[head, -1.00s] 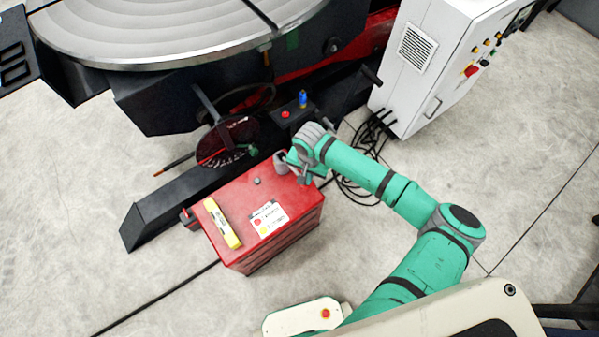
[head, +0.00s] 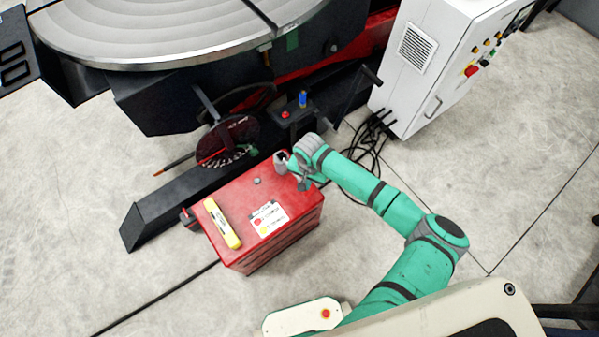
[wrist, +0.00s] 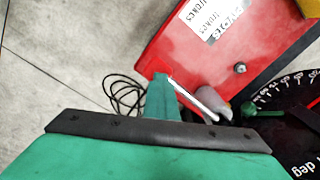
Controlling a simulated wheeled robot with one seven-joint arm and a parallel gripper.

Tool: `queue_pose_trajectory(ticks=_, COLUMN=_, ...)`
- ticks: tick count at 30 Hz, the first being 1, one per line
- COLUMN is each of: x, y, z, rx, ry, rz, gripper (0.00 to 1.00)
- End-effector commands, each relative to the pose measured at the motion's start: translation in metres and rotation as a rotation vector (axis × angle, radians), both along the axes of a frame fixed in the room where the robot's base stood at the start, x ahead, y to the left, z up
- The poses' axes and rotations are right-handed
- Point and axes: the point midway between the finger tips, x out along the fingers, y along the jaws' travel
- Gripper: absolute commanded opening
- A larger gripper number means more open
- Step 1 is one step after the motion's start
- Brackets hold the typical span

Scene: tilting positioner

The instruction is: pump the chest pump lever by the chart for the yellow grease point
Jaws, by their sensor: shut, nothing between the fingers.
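The red chest (head: 240,195) stands on the floor in front of the positioner. Its white chart (head: 268,219) has a red and a yellow mark; the writing is too small to read in the head view. A grey pump body (head: 281,160) is at the chest's far right corner. In the wrist view a thin pale rod, seemingly the lever (wrist: 197,99), runs from the grey pump body (wrist: 219,111) to beside my fingers. My gripper (head: 305,184) is shut and empty at the chest's right edge; it also shows in the wrist view (wrist: 161,84). I cannot tell whether it touches the lever.
A yellow object (head: 222,223) lies on the chest top. Behind are the positioner's round table (head: 170,30), a degree dial (head: 228,142) and a small box with a blue and a red top (head: 293,112). A white cabinet (head: 430,65) and black cables (head: 372,140) are to the right.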

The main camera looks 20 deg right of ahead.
Motion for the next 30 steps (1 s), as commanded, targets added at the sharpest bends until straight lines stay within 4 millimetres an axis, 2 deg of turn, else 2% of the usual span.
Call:
queue_pose_trajectory(ticks=5, x=0.000, y=0.001, z=-0.010, rx=0.002, ry=-0.001, rz=0.000, gripper=0.00)
queue_pose_trajectory(ticks=11, x=0.000, y=0.001, z=-0.007, rx=0.001, ry=-0.002, rz=0.001, gripper=0.00)
queue_pose_trajectory(ticks=30, x=0.000, y=0.000, z=0.045, rx=0.001, ry=0.000, rz=0.000, gripper=0.00)
